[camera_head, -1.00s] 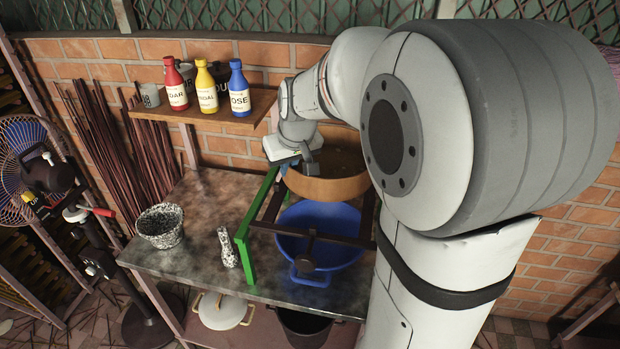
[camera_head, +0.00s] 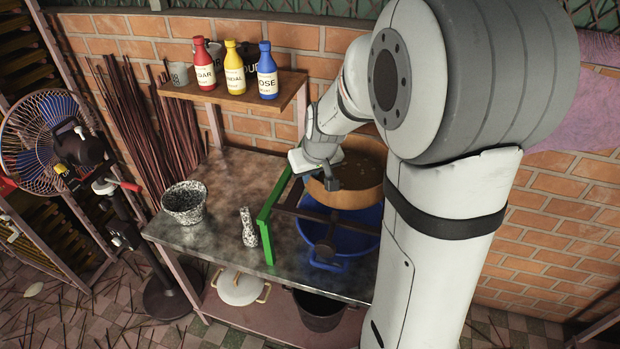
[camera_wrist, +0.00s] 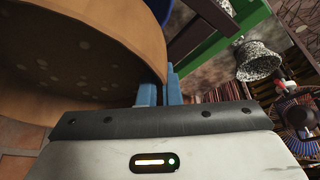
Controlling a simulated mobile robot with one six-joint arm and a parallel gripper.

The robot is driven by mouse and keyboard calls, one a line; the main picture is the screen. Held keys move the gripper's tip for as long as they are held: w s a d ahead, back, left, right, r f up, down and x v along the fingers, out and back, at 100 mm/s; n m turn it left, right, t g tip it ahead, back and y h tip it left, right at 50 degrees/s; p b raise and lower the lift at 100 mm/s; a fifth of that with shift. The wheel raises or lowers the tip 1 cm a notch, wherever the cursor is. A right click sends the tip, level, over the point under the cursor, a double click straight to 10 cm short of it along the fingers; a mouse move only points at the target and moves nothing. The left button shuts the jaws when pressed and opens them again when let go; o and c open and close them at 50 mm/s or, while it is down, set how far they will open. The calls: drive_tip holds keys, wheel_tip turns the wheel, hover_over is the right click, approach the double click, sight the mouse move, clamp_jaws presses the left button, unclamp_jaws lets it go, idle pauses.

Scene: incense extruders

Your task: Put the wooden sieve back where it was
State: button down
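The wooden sieve (camera_head: 345,196), a round tan hoop with a brown, dotted inside, is over the back of the blue basin (camera_head: 332,246) and hides part of it. My gripper (camera_head: 332,184) is at the sieve's left front rim. In the wrist view, its blue fingers (camera_wrist: 160,88) stand close together, with the edge of the sieve's wall (camera_wrist: 135,35) between them. The gripper looks shut on that wall. A dark wooden frame with a green bar (camera_head: 268,222) stands over the basin. Whether the sieve touches this frame is unclear.
A speckled pot (camera_head: 185,203) and a speckled bottle (camera_head: 248,228) stand on the stone table (camera_head: 215,245), left of the green bar. A wall shelf (camera_head: 240,106) with red, yellow and blue bottles is at the back left. The table's back left is clear.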

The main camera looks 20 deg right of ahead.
drive_tip(key=shift+f, duration=1)
drive_tip(key=shift+f, duration=0.15)
drive_tip(key=c, duration=1.6)
unclamp_jaws()
